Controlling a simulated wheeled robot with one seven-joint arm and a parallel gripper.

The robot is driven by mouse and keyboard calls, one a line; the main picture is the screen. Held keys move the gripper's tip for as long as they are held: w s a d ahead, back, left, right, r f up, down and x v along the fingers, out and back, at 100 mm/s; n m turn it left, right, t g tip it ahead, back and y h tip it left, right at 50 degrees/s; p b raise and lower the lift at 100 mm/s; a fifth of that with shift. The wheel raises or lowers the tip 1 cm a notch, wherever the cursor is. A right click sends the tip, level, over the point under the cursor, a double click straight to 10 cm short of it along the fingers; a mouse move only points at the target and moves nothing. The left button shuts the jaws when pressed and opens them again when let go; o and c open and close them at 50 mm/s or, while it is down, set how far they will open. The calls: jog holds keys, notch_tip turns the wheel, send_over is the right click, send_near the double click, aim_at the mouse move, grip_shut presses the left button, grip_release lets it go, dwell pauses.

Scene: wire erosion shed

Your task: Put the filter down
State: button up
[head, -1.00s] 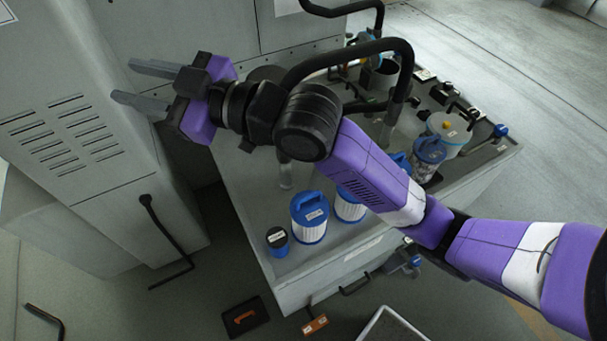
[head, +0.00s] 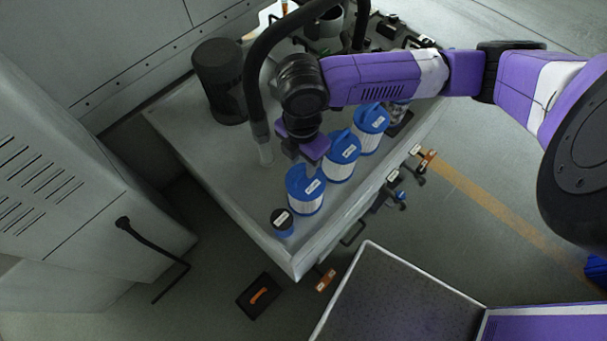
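Several white pleated filters with blue caps and loop handles stand upright in a row in the grey tank top. The nearest filter (head: 306,199) is at the front left, a second filter (head: 340,171) is behind it to the right, and a third filter (head: 368,139) is farther right. My gripper (head: 309,168) points down just above and behind the nearest filter, close to its cap. Its fingers are small and partly hidden by the purple gripper body, so I cannot tell whether they are apart, or whether they touch the handle.
A small blue jar with a black lid (head: 283,224) stands at the tank's front corner. A black hose (head: 254,85) arches down just left of my wrist. A dark cylinder (head: 219,82) stands at the back left. A grey-floored tray (head: 375,300) is at the bottom.

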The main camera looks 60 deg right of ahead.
aim_at(303, 170)
jog(key=shift+f, duration=0.9)
jog(key=f, duration=0.2)
jog(key=f+p, duration=0.1)
jog(key=d+f, duration=0.1)
jog(key=f, duration=0.1)
jog(key=shift+w+f, duration=0.3)
jog(key=shift+c, duration=0.3)
grip_shut()
jog(key=shift+r, duration=0.1)
